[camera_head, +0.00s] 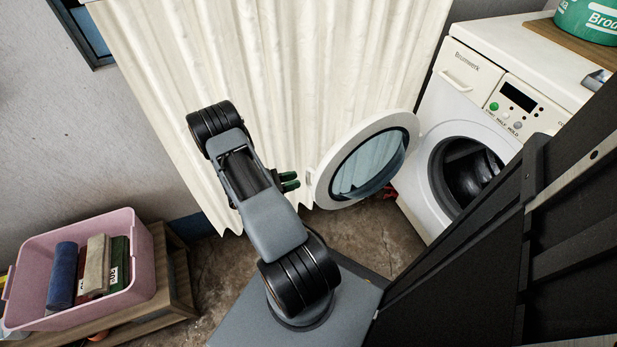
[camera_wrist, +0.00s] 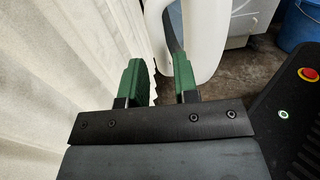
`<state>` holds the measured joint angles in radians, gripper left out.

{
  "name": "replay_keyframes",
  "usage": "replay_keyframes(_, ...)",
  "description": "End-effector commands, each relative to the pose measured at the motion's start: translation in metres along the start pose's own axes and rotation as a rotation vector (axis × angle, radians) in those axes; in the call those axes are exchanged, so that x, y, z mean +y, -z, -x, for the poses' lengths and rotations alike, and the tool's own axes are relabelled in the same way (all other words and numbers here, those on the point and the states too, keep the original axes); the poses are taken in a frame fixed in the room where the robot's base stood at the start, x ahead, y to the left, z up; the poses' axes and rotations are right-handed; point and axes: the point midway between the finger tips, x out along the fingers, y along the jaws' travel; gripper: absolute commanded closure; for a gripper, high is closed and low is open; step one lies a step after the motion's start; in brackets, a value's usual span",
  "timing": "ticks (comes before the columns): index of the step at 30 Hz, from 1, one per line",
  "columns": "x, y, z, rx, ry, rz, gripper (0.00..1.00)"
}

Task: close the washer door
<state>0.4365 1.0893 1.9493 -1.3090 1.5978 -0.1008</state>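The white washer (camera_head: 435,190) stands at the right in the head view, its dark drum opening showing. Its round door (camera_head: 325,182), a white ring with a glass middle, is swung wide open to the left. My gripper (camera_head: 290,181) is just left of the door's free edge, with its green fingers pointing toward it. In the wrist view the two green fingers (camera_wrist: 160,82) are apart with nothing between them. The door's white rim (camera_wrist: 205,45) is just beyond the fingertips, mostly ahead of the right finger. I cannot tell whether they touch.
A cream curtain (camera_head: 270,70) hangs behind and close beside my gripper. A pink bin (camera_head: 110,275) of rolled cloths sits on a wooden stand (camera_head: 180,275) at lower left. A blue bucket (camera_wrist: 298,25) stands at the far right in the wrist view. Floor shows below the door.

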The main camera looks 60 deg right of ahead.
Motion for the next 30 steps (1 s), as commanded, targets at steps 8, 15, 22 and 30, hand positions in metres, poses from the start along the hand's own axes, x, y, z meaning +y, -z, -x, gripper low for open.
replay_keyframes(8,0.0,0.001,-0.041,0.0,0.002,-0.002,0.72)
replay_keyframes(15,0.0,0.0,-0.054,0.0,0.0,-0.002,0.72)
replay_keyframes(22,0.0,0.0,-0.056,0.0,-0.001,-0.001,0.72)
replay_keyframes(30,0.0,0.0,-0.056,0.0,-0.001,-0.001,0.89)
